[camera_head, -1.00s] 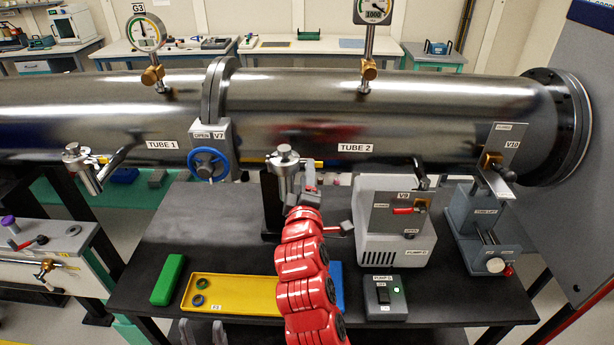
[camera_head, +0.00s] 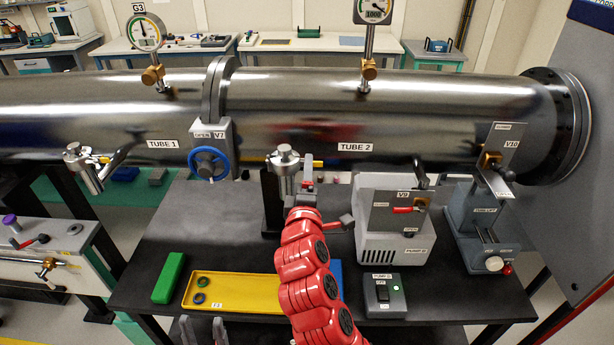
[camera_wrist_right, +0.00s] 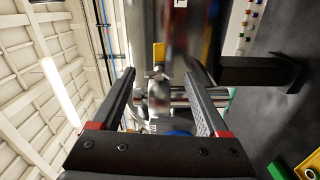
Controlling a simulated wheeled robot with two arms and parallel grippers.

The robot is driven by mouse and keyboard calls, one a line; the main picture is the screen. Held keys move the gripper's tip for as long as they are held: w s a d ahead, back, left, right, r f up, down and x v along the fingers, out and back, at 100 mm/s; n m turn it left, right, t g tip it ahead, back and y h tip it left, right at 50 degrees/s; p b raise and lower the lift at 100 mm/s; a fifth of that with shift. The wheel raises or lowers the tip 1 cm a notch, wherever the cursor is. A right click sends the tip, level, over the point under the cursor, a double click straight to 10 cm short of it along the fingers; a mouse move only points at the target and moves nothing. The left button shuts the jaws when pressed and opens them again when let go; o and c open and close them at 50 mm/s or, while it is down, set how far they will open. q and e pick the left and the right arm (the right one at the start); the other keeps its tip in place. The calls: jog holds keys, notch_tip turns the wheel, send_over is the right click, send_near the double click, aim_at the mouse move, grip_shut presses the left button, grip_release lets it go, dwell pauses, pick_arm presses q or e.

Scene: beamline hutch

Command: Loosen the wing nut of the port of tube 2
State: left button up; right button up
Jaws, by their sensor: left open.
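The port of tube 2 (camera_head: 284,163) is an upright silver fitting with a round cap, in front of the dark steel tube 2 (camera_head: 430,115). A small yellow piece (camera_head: 318,163), apparently its wing nut, sticks out to the right; it also shows in the right wrist view (camera_wrist_right: 159,52). My right gripper (camera_head: 328,195), on the red arm, is just right of the port and partly hidden by its own wrist. In the right wrist view its fingers (camera_wrist_right: 158,85) are apart, with the silver fitting seen between them. My left gripper (camera_head: 203,330) is open and empty at the bottom edge.
On the black table (camera_head: 215,235) are a yellow tray (camera_head: 240,290) with rings, a green block (camera_head: 169,278), a grey pump (camera_head: 395,245) and a switch box (camera_head: 384,296). The valve V7 with a blue wheel (camera_head: 208,164) is left of the port.

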jog(key=s+a+p, duration=0.1)
jog(key=s+p, duration=0.7)
jog(key=s, duration=0.9)
jog(key=shift+s, duration=0.25)
